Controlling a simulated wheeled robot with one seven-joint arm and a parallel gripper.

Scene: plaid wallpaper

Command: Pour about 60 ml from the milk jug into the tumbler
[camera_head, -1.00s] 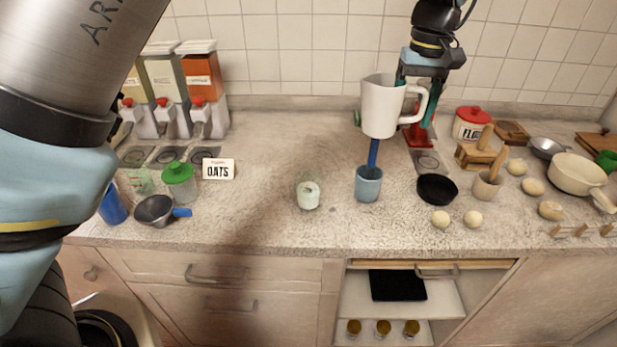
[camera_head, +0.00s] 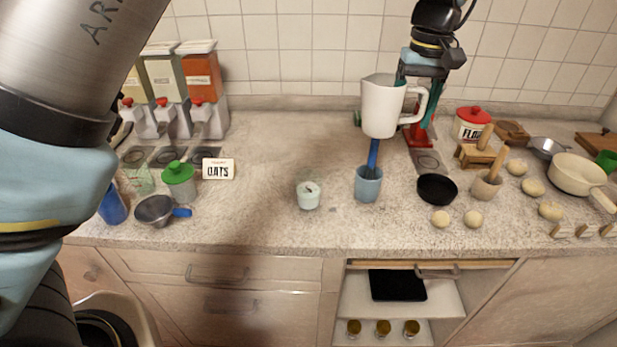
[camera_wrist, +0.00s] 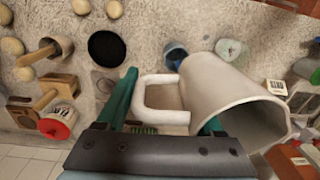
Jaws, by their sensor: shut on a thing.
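The white milk jug (camera_head: 381,109) hangs upright above the back of the counter, and its wide mouth shows in the wrist view (camera_wrist: 225,90). My gripper (camera_head: 420,92) is shut on the jug's handle, with its teal fingers on either side in the wrist view (camera_wrist: 165,105). A blue cup (camera_head: 368,188), which looks like the tumbler, stands upright on the counter below the jug, apart from it. A blue stick-like thing (camera_head: 374,157) rises from the cup towards the jug. I cannot tell what it is. The jug's contents are hidden.
A pale green candle-like pot (camera_head: 308,198) stands left of the cup. A black pan (camera_head: 437,189) and several dough-like balls (camera_head: 472,219) lie to the right. Dispensers (camera_head: 205,90) and an oats box (camera_head: 218,169) are at left. The middle-left counter is clear.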

